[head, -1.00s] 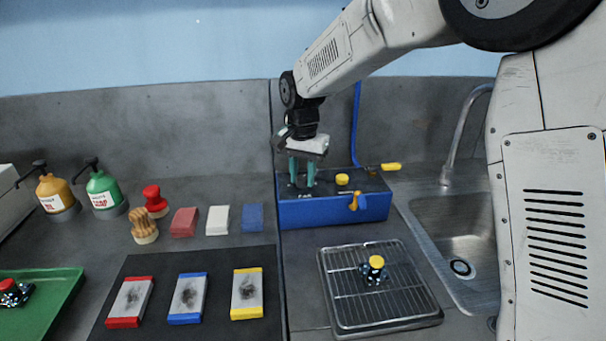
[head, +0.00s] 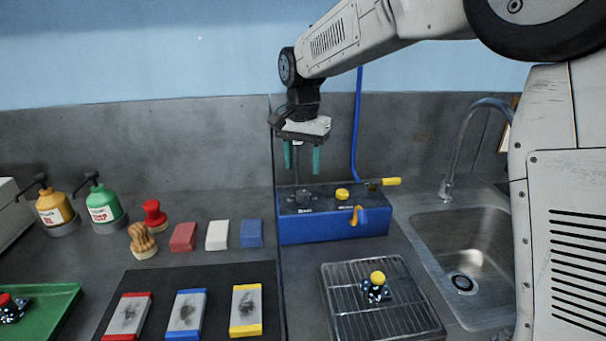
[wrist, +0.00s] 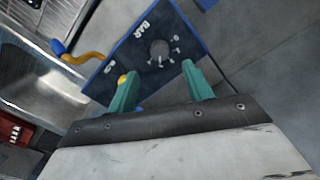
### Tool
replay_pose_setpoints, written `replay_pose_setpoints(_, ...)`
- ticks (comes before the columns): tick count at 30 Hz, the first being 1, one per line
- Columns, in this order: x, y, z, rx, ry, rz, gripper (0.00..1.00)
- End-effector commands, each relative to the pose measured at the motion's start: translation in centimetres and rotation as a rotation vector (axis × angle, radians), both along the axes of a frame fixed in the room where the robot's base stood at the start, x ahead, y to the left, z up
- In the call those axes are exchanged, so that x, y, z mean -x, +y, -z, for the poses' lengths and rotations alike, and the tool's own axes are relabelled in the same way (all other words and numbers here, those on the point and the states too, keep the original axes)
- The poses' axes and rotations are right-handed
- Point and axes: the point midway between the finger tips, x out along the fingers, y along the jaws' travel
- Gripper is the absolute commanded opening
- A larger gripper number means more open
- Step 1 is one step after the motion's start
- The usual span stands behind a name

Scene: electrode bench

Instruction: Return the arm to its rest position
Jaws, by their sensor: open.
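My gripper (head: 302,160) hangs from my arm with its teal fingers pointing down. Its fingers are apart and nothing is between them. It is above the left part of the blue control box (head: 330,232), apart from it.
A wire rack (head: 345,318) with a yellow-topped electrode (head: 376,287) stands in front of the box, and a sink (head: 465,255) is at the right. Soap bottles (head: 103,204), brushes, coloured blocks, a dark mat (head: 215,320) with plates and a green tray (head: 50,318) lie left.

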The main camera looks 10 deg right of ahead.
Motion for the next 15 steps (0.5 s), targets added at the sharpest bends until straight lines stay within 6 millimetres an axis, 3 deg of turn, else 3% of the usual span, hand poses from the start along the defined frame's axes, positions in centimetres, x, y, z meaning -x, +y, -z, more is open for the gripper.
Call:
replay_pose_setpoints(11, 0.01, -0.01, -0.27, 0.000, 0.000, -0.007, 0.51)
replay_pose_setpoints(15, 0.26, -0.08, 0.07, 0.003, 0.009, -0.088, 0.51)
